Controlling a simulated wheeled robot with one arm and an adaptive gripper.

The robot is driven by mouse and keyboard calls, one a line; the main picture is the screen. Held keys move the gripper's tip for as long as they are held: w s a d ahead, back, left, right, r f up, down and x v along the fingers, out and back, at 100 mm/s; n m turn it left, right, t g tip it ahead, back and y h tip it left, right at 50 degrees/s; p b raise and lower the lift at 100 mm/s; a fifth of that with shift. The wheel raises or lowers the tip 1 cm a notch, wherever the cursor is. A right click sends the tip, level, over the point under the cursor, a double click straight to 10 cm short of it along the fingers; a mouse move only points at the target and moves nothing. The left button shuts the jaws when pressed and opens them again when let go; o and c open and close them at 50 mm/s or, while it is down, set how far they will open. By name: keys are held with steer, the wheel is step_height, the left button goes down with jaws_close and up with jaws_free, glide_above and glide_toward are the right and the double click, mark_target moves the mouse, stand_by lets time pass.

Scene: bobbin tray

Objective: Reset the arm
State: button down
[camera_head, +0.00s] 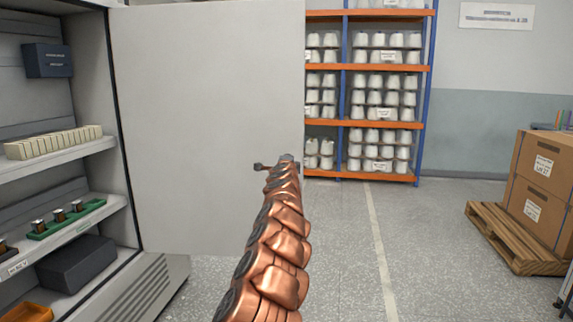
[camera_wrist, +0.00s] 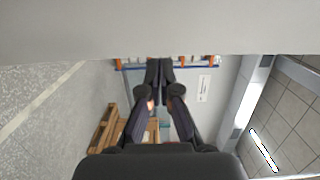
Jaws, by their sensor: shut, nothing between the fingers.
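My copper-coloured arm (camera_head: 275,245) reaches forward and up from the bottom centre in the head view. My gripper (camera_head: 273,164) is at its far end, small, in front of the right part of the open cabinet door (camera_head: 200,125). In the wrist view, my gripper (camera_wrist: 159,70) shows its dark fingers close together with nothing between them. A pale flat surface (camera_wrist: 150,28) fills the top of that view, beyond the fingertips. I cannot tell the gap between the gripper and the door.
The open cabinet at left has shelves (camera_head: 75,156) with a green tray (camera_head: 85,213) of bobbins, a row of cream blocks (camera_head: 55,142) and dark boxes (camera_head: 75,262). A rack (camera_head: 428,90) of white cones stands behind. Cartons (camera_head: 540,180) sit on a pallet (camera_head: 490,232) at right. Floor between is clear.

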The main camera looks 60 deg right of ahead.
steer(key=shift+s+a+f, duration=0.1)
steer(key=shift+s+a, duration=0.05)
steer(key=shift+a, duration=0.4)
